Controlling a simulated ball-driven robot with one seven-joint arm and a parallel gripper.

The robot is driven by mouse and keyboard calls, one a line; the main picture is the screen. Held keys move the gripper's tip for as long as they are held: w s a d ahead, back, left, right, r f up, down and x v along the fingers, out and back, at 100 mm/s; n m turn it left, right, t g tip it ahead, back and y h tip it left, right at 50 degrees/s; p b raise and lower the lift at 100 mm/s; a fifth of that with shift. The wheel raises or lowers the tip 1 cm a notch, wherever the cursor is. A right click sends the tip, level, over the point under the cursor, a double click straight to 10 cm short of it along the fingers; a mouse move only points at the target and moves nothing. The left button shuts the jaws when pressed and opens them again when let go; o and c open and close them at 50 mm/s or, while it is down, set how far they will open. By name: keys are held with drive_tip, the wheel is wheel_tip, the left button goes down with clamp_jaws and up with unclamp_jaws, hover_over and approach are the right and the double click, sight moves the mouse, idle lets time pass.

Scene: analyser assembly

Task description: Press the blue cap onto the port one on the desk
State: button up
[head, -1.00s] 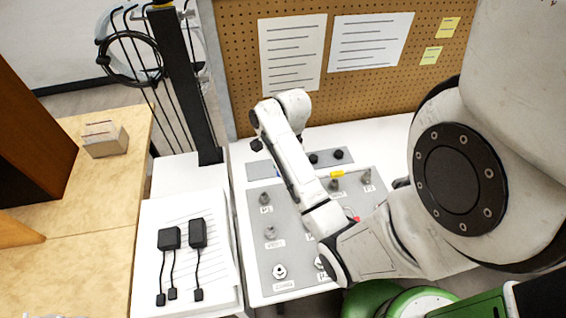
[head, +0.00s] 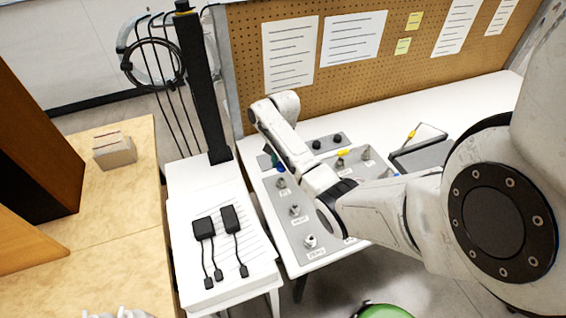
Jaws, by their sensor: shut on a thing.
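A small bit of blue, which looks like the blue cap (head: 280,169), shows at the left edge of my forearm, just behind port one (head: 281,183) in the head view. Port one is a grey, upright fitting at the back left of the grey panel, with a label in front of it. From this view I cannot tell whether the cap touches the port. My gripper's fingers are hidden behind my forearm, so their hold on the cap does not show. A dark green piece (head: 274,159) is close to the blue one.
The grey panel (head: 322,247) carries several other ports, one with a yellow top (head: 342,153). Black caps (head: 316,144) sit on a strip behind. Black adapters (head: 204,228) lie on the left white desk. A dark post (head: 203,90) and a pegboard (head: 350,65) stand behind.

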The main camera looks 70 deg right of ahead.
sight(282, 181)
drive_tip(key=shift+f+b, duration=1.6)
drive_tip(key=shift+f, duration=0.3)
drive_tip(key=shift+f+b, duration=0.35)
drive_tip(key=shift+f, duration=0.4)
drive_tip(key=shift+f+p, duration=0.15)
drive_tip(key=shift+p, duration=0.25)
drive_tip(key=shift+f+b, duration=0.7)
drive_tip(key=shift+f, duration=0.35)
drive_tip(key=o, duration=1.1)
drive_tip(key=shift+c, duration=0.2)
drive_tip(key=r, duration=0.3)
drive_tip(key=d+r, duration=0.1)
drive_tip(key=r, duration=0.6)
drive_tip(key=shift+d+r, duration=0.15)
drive_tip(key=shift+r, duration=0.2)
